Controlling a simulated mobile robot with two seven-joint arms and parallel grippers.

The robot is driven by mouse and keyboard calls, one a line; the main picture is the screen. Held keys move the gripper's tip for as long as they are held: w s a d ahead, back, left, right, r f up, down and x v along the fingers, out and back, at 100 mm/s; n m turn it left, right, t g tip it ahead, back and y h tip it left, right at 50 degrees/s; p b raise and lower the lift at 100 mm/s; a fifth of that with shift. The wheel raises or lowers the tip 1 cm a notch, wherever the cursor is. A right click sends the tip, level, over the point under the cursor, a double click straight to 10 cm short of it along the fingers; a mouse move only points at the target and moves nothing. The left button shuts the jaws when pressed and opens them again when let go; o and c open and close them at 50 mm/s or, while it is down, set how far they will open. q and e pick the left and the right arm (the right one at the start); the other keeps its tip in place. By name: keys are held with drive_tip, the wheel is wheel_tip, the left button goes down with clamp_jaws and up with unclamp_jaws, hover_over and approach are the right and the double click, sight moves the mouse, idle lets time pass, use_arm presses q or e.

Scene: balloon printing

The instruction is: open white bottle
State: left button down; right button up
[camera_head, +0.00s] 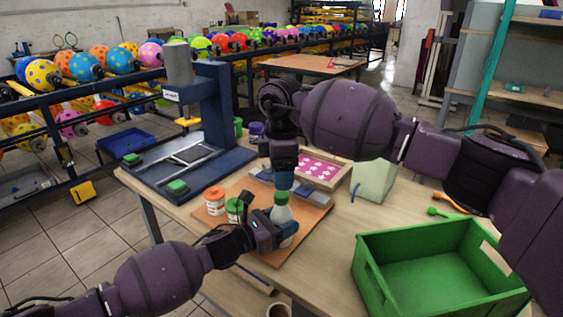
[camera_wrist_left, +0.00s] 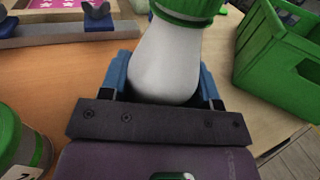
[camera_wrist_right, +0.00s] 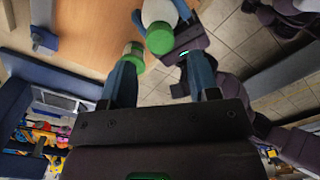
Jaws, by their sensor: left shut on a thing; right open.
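The white bottle (camera_head: 283,214) with a green cap (camera_head: 281,198) stands at the front of the orange-brown mat. My left gripper (camera_head: 268,233) is shut on its body; in the left wrist view, blue fingers flank the white bottle (camera_wrist_left: 168,62), with the green cap (camera_wrist_left: 190,9) cut by the top edge. My right gripper (camera_head: 284,182) points down just above the cap, open and empty. In the right wrist view the green cap (camera_wrist_right: 160,39) lies beyond and between the spread fingers (camera_wrist_right: 163,80). I cannot tell the exact gap to the cap.
An orange-lidded jar (camera_head: 214,201) and a green-lidded jar (camera_head: 234,211) stand left of the bottle. Behind are a dark blue press (camera_head: 218,120) and a pink printing frame (camera_head: 322,168). A green crate (camera_head: 440,268) sits at right, empty inside. Free table lies between mat and crate.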

sight(281, 194)
drive_tip(key=shift+f, duration=2.55)
drive_tip(key=c, duration=0.9)
drive_tip(key=shift+c, duration=0.3)
